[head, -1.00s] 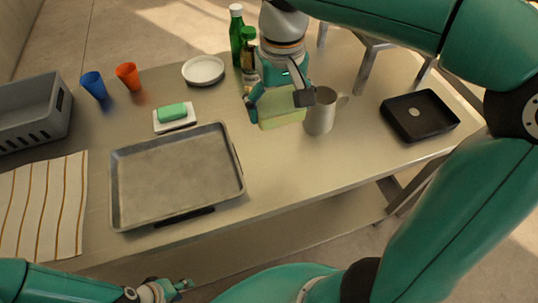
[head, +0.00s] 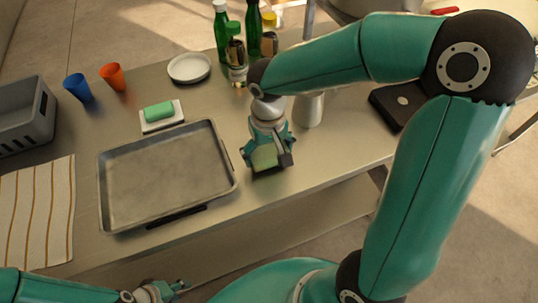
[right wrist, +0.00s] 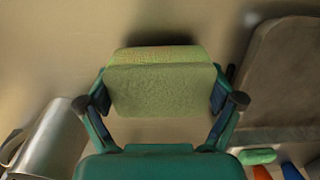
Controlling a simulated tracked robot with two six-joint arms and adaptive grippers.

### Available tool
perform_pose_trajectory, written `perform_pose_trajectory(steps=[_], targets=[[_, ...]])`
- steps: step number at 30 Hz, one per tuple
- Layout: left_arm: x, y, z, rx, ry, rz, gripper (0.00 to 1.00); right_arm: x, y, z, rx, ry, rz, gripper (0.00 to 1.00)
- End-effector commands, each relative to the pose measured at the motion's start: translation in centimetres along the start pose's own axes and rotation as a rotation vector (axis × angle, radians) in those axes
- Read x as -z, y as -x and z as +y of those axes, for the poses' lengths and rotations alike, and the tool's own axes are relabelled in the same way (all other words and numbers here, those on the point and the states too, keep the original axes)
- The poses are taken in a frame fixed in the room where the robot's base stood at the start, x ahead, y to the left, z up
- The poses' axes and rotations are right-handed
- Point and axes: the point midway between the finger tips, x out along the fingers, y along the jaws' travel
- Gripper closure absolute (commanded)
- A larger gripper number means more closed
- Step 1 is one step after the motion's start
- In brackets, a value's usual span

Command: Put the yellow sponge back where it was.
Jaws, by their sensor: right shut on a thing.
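The yellow sponge (head: 264,157) is a pale yellow-green block. My right gripper (head: 267,153) is shut on it, over the table between the baking tray and the metal mug. In the right wrist view the sponge (right wrist: 160,88) sits squarely between the two fingers of my right gripper (right wrist: 162,102). I cannot tell whether its underside touches the table. My left gripper (head: 165,290) is empty at the bottom of the head view, in front of the table and far from the sponge; its finger opening is unclear.
The baking tray (head: 165,172) lies left of the sponge, the metal mug (head: 308,110) behind it to the right. A green sponge (head: 159,111) on a white dish, a plate (head: 189,68), bottles (head: 222,32) and a black tray (head: 395,104) stand around. Bare table lies at the front right.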

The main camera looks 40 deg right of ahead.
Motion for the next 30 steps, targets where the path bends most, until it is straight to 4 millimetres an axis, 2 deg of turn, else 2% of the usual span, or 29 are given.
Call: perform_pose_trajectory(steps=[1,4,16,17,18,30], targets=[[0.0,-0.1,0.0,0.000,0.000,0.000,0.60,0.0,-0.9,0.0,-0.001,0.000,-0.004,0.59],[0.0,-0.1,0.0,0.000,0.000,0.000,0.60,0.0,-1.8,0.0,-0.001,0.002,-0.002,0.59],[0.0,-0.5,-0.2,0.000,0.000,0.000,0.60,0.0,-2.4,-0.1,0.000,0.003,0.001,0.59],[0.0,-0.3,-0.1,0.000,0.000,0.000,0.60,0.1,-2.2,-0.1,0.000,0.003,0.001,0.04],[0.0,-0.3,-0.1,0.000,0.000,0.000,0.60,0.1,-2.2,-0.1,0.000,0.003,0.001,0.00],[0.0,0.1,0.0,0.000,0.000,0.000,0.60,0.1,-1.9,-0.1,0.000,0.004,0.001,0.00]])
